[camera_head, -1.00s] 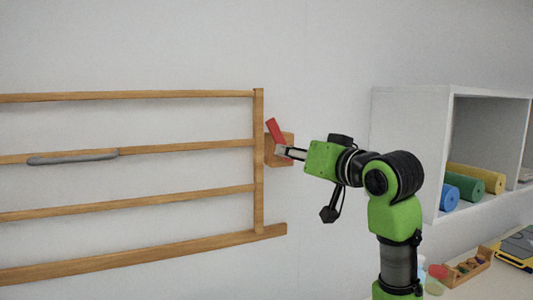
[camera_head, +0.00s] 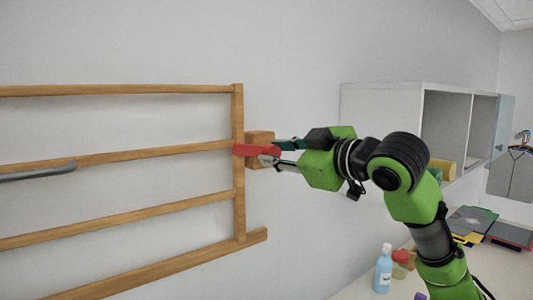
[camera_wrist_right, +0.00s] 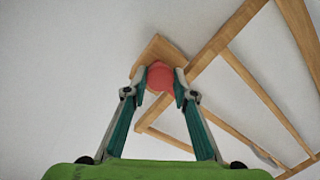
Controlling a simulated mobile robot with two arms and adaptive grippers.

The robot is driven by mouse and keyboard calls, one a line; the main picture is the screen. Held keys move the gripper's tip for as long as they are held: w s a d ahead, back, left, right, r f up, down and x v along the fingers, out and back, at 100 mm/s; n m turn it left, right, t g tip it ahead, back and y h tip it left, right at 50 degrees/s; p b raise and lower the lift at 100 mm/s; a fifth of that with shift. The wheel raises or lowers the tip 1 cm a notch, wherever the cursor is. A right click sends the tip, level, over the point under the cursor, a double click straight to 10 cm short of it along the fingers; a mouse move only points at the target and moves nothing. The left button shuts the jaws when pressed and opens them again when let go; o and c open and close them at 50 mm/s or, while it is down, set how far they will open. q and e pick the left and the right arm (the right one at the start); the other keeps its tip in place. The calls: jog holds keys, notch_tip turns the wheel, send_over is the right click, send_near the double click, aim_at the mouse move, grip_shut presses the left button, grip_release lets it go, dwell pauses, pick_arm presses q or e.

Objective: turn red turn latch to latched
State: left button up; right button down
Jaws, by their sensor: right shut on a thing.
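The red turn latch (camera_head: 255,150) sits on a wooden block (camera_head: 260,136) at the right post of the wooden rail frame (camera_head: 239,190). Its red bar lies about level, and its left end crosses in front of the post. My right gripper (camera_head: 278,154) is at the latch's right end. In the right wrist view the red latch (camera_wrist_right: 160,77) is seen end-on between my right gripper's fingertips (camera_wrist_right: 160,88), which are shut on it. The wooden block (camera_wrist_right: 157,50) shows behind it. My left gripper is in neither view.
A white open shelf (camera_head: 400,110) with rolled mats is on the wall at right. Below it a counter holds a blue bottle (camera_head: 383,268) and several small items. The wall above the frame is clear.

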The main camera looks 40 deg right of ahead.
jog(key=shift+n, duration=0.9)
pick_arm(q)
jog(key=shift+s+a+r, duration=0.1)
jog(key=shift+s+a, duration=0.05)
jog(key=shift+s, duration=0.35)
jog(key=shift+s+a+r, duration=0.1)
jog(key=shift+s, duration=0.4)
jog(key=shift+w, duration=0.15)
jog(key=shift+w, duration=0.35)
pick_arm(e)
jog(key=c, duration=1.7)
grip_release()
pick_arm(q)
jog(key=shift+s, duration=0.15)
pick_arm(e)
jog(key=s, duration=0.4)
jog(key=s+r, duration=0.1)
jog(key=s, duration=0.7)
jog(key=shift+d+r, duration=0.15)
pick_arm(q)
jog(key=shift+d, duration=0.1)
